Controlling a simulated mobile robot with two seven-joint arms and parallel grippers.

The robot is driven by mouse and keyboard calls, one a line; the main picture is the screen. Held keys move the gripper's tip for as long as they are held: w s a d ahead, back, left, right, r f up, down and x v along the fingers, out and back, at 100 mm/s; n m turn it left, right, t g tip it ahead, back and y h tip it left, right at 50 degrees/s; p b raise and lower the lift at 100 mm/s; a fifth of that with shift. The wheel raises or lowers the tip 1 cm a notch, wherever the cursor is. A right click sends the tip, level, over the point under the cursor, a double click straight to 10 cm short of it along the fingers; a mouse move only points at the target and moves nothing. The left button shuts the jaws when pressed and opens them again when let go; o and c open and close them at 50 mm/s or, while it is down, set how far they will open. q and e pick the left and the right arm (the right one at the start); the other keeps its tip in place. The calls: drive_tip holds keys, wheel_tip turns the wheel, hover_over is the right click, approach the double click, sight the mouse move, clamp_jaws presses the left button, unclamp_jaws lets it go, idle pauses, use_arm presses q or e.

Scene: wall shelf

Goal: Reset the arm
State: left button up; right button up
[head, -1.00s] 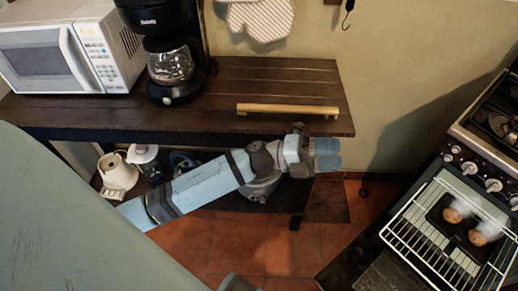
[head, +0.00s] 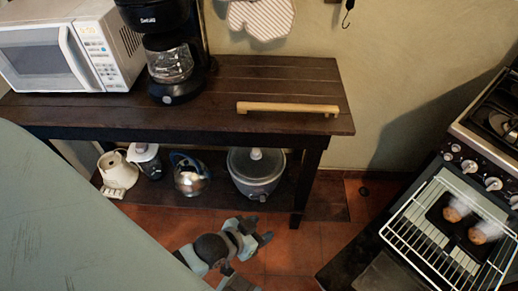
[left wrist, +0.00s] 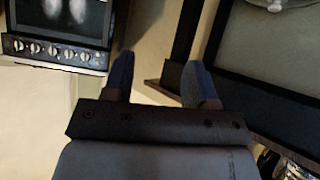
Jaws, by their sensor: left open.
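My left gripper (head: 262,232) is low in front of the wooden wall shelf (head: 130,108), above the tiled floor, in the head view. In the left wrist view its two blue fingers (left wrist: 157,85) stand apart with nothing between them. A light wooden bar (head: 288,108) lies on the right part of the shelf top, clear of the gripper. My right gripper is not in view.
A microwave (head: 45,50) and a coffee maker (head: 168,60) stand on the shelf top. A slow cooker (head: 256,172), a kettle (head: 190,175) and a blender base (head: 118,170) sit below. An open oven with a rack (head: 440,215) is at the right.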

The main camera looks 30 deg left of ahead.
use_arm(q)
wheel_tip(320, 180, up, 15)
drive_tip(key=a+p, duration=0.1)
drive_tip(key=p, duration=1.8)
drive_tip(key=shift+s+a, duration=0.3)
drive_tip(key=shift+s, duration=0.15)
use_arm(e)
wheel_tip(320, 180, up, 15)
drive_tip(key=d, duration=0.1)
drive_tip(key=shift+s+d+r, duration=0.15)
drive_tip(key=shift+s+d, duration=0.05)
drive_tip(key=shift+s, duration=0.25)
use_arm(q)
drive_tip(key=shift+r, duration=0.1)
